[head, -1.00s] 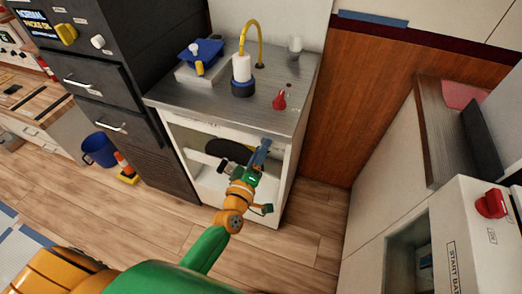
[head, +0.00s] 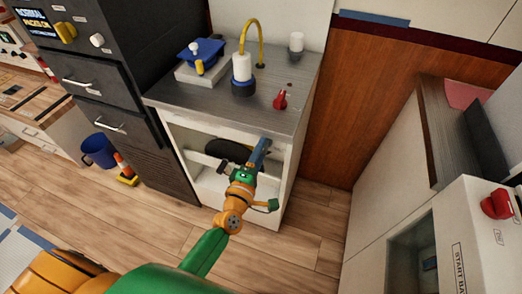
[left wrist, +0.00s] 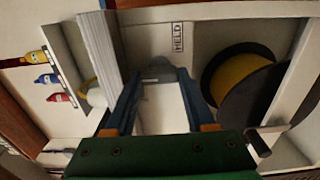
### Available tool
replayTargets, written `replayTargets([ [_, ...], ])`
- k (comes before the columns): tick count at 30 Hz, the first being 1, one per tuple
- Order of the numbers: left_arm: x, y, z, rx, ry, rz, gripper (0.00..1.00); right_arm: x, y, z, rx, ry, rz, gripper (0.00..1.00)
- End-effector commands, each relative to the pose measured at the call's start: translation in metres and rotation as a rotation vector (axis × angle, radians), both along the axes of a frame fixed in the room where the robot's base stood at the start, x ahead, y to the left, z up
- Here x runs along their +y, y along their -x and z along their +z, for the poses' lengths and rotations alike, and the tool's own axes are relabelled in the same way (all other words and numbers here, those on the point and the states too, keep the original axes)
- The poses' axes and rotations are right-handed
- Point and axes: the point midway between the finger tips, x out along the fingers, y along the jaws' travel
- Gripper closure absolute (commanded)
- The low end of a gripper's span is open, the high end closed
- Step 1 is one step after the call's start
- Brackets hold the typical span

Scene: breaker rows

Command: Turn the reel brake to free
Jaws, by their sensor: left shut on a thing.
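The open cabinet under the metal counter holds the cable reel, a dark flange with yellow winding (left wrist: 240,82) in the left wrist view. The reel's black edge also shows in the head view (head: 229,150). A small label in the left wrist view reads HELD (left wrist: 178,37). My left gripper (head: 263,143) reaches into the cabinet's upper right. Its blue fingers are shut on a small grey piece (left wrist: 158,72) below the label, apparently the reel brake's handle. The fingers hide most of it, so its exact angle is unclear. My right gripper is not in view.
The counter (head: 205,108) above carries a yellow-spouted tap (head: 242,75), a red knob (head: 280,100) and a blue-topped item (head: 204,54). The cabinet's side walls stand close around the left gripper. A blue bucket (head: 99,150) stands on the floor at left.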

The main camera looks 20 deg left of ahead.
Motion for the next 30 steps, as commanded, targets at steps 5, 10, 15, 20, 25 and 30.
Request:
replayTargets([
  [5, -0.0008, 0.0008, -0.0027, 0.007, 0.006, -0.002, 1.0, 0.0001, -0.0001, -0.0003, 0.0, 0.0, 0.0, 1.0],
  [10, -0.0008, 0.0008, -0.0028, 0.007, 0.006, -0.002, 1.0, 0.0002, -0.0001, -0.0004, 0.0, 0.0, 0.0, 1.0],
  [15, -0.0006, 0.0006, -0.0021, 0.005, 0.005, -0.002, 0.15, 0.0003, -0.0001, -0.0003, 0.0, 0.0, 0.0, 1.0],
  [20, -0.0004, 0.0004, -0.0012, 0.003, 0.004, -0.001, 0.15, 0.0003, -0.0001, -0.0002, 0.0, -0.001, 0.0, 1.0],
  [25, -0.0002, 0.0002, -0.0007, 0.002, 0.003, -0.001, 0.15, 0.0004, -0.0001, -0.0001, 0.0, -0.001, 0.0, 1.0],
  [30, -0.0003, 0.0001, 0.002, -0.001, -0.115, -0.001, 0.15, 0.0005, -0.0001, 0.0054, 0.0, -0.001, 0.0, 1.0],
])
